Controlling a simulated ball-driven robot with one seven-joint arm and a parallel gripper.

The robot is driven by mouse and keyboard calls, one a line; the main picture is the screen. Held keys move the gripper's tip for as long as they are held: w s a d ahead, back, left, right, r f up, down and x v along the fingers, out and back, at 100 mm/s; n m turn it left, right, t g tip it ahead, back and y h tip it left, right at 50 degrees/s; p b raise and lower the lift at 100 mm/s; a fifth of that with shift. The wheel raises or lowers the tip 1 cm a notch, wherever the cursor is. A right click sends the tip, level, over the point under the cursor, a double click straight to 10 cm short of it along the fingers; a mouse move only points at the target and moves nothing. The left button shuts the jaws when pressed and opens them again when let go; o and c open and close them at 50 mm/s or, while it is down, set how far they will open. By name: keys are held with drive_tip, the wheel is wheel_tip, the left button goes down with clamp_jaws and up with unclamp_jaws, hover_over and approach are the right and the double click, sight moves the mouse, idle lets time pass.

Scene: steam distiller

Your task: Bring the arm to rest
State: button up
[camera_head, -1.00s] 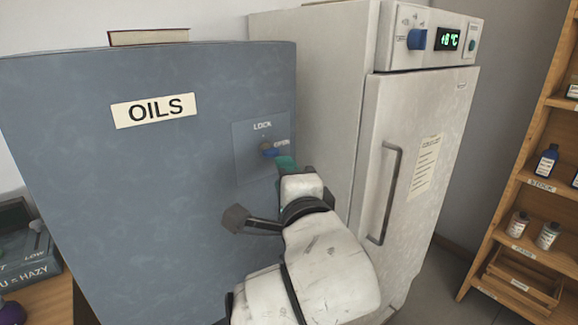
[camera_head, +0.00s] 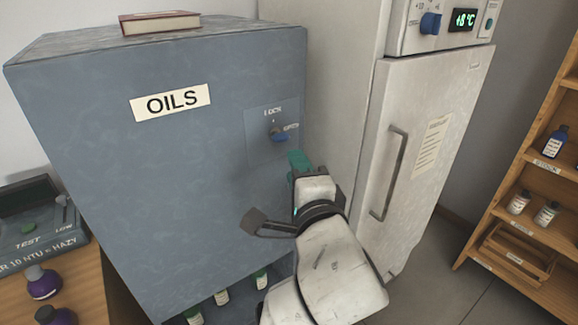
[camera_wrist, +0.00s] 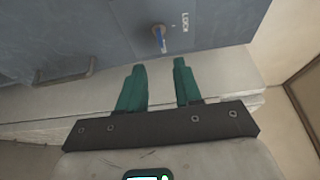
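My gripper (camera_head: 298,160) is in front of the lower right of the blue-grey OILS cabinet (camera_head: 170,170), below its blue lock knob (camera_head: 278,136). In the wrist view, my gripper's two teal fingers (camera_wrist: 160,85) stand apart with nothing between them. The lock knob (camera_wrist: 159,38) shows ahead of the fingertips there, with a gap between. My white arm reaches up from the bottom of the head view and hides part of the cabinet's right edge.
A white fridge (camera_head: 430,160) with a lit display stands right of the cabinet. A wooden shelf (camera_head: 530,185) with bottles is at the far right. A book (camera_head: 160,22) lies on the cabinet. Bottles (camera_head: 222,297) show beneath it. Purple flasks (camera_head: 42,282) stand at left. Floor shows between fridge and shelf.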

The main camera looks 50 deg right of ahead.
idle(0.3)
drive_tip(key=s+a+f+n+g+y, duration=0.1)
drive_tip(key=s+f+n+g+y, duration=0.15)
drive_tip(key=f+n, duration=0.65)
drive_tip(key=s+f+n+g+y, duration=0.2)
drive_tip(key=f+n+g+y, duration=0.2)
drive_tip(key=f, duration=1)
drive_tip(key=s+a+f+n+g+y, duration=0.2)
drive_tip(key=s+a+f+n+g, duration=0.1)
drive_tip(key=s+f+n, duration=0.3)
drive_tip(key=s+a+f+n+g+y, duration=0.2)
drive_tip(key=s+a+f+n+g, duration=0.1)
drive_tip(key=s+f+n, duration=0.3)
wheel_tip(320, 180, down, 2)
drive_tip(key=shift+s+a+f+y, duration=0.1)
drive_tip(key=shift+s+a+y, duration=0.25)
drive_tip(key=shift+s+a, duration=0.35)
drive_tip(key=shift+d+g, duration=0.15)
drive_tip(key=shift+g, duration=0.1)
